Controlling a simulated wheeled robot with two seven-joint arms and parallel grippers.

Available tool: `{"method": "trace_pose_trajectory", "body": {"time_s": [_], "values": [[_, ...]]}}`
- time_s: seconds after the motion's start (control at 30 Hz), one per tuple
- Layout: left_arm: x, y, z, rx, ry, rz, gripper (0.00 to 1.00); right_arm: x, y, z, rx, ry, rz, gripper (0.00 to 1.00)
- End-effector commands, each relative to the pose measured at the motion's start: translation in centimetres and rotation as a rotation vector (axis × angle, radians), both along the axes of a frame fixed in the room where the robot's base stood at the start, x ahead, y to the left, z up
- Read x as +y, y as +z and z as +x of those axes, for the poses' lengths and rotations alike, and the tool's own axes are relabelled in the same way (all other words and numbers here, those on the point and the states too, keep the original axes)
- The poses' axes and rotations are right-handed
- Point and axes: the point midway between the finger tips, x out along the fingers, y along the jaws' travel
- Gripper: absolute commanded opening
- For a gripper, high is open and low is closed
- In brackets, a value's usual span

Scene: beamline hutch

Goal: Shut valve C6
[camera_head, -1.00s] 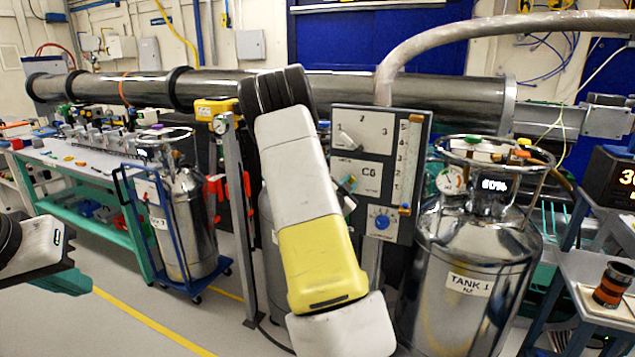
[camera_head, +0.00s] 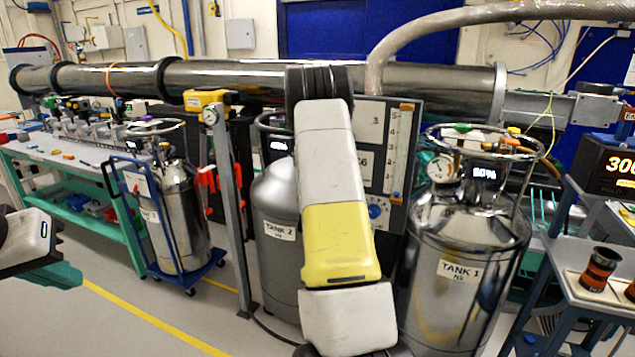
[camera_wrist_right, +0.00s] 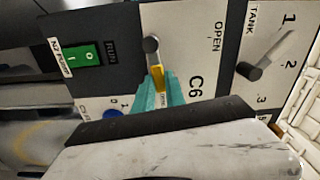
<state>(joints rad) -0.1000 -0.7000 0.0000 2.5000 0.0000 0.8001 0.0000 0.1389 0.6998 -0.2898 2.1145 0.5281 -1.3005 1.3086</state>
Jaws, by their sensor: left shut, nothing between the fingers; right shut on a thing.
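Valve C6 is a small lever on the grey panel (camera_head: 400,190). In the right wrist view its round grey pivot (camera_wrist_right: 151,45) and yellow handle (camera_wrist_right: 157,76) show beside the printed C6 and OPEN labels. My right gripper's teal fingers (camera_wrist_right: 160,95) are shut on the yellow handle, which points down in that view. In the head view my right arm hides the lever and that gripper. My left gripper (camera_head: 62,276) shows only partly at the left edge, shut and empty, far from the panel.
On the panel are a green pump switch (camera_wrist_right: 87,54) and a tank selector (camera_wrist_right: 265,60). A grey post (camera_head: 228,200) stands left. Bare floor (camera_head: 130,315) lies front left.

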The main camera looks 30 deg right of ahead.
Motion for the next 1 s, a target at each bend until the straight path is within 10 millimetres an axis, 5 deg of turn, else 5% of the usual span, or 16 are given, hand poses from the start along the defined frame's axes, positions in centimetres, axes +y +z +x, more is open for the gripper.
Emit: {"method": "trace_pose_trajectory", "body": {"time_s": [0.6,0.63,0.73,1.0], "values": [[0.00,0.00,0.00,0.000,0.000,0.000,0.00,0.02,-0.30,-0.01,-0.031,0.001,0.030,0.00],[0.00,0.00,0.00,0.000,0.000,0.000,0.00,0.02,-0.31,0.00,-0.031,0.001,0.030,0.17],[0.00,0.00,0.00,0.000,0.000,0.000,0.00,0.02,-0.29,-0.01,-0.032,0.001,0.029,0.37],[0.00,0.00,0.00,0.000,0.000,0.000,0.00,0.00,-0.27,-0.01,-0.032,0.001,0.029,0.37]]}}
